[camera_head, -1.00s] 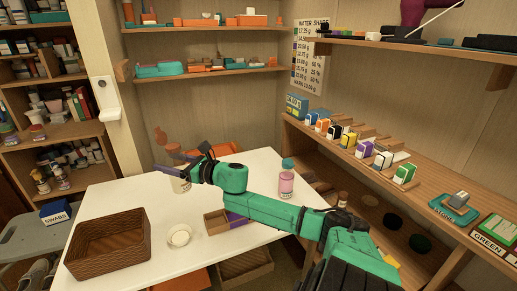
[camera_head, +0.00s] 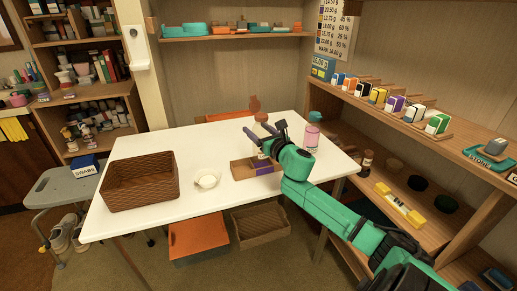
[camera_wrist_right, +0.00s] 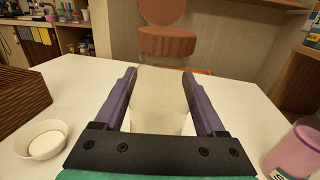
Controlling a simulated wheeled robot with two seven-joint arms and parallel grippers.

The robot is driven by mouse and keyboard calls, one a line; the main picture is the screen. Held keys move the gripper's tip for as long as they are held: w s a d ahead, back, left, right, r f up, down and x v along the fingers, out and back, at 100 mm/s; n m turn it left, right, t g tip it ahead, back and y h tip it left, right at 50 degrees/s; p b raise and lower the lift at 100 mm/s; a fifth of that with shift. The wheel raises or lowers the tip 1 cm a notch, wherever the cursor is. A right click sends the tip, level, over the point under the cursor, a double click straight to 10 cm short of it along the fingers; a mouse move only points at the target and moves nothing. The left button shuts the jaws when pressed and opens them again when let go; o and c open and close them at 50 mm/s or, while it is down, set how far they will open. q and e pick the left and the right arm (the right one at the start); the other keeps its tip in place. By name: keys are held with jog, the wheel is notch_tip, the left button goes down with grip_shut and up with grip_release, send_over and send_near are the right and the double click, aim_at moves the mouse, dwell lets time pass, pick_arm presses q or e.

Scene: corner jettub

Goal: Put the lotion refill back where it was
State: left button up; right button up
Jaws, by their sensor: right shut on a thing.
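A cream bottle with a brown cap and a brown disc-shaped top is held upright by my right gripper (camera_head: 264,136); I take it to be the lotion refill (camera_wrist_right: 160,98). In the right wrist view the two purple fingers (camera_wrist_right: 160,100) lie on either side of its pale body. In the head view the brown top (camera_head: 254,104) rises above the gripper, and the arm and fingers hide much of the body. It is behind the small wooden box; I cannot tell whether its base touches the table. My left gripper is not in view.
On the white table (camera_head: 160,222) stand a woven basket (camera_head: 140,182), a white bowl (camera_head: 207,179), a small wooden box with a purple part (camera_head: 243,171) and a pink bottle with a teal cap (camera_head: 311,135), just right of my gripper. The back left of the table is clear.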

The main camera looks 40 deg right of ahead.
notch_tip(320, 180, down, 5)
jog(key=shift+r+b, duration=0.15)
jog(key=shift+b, duration=0.45)
jog(key=o, duration=1.3)
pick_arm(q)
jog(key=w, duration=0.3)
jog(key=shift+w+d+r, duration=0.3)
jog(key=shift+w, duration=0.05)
pick_arm(e)
jog(key=shift+o, duration=0.2)
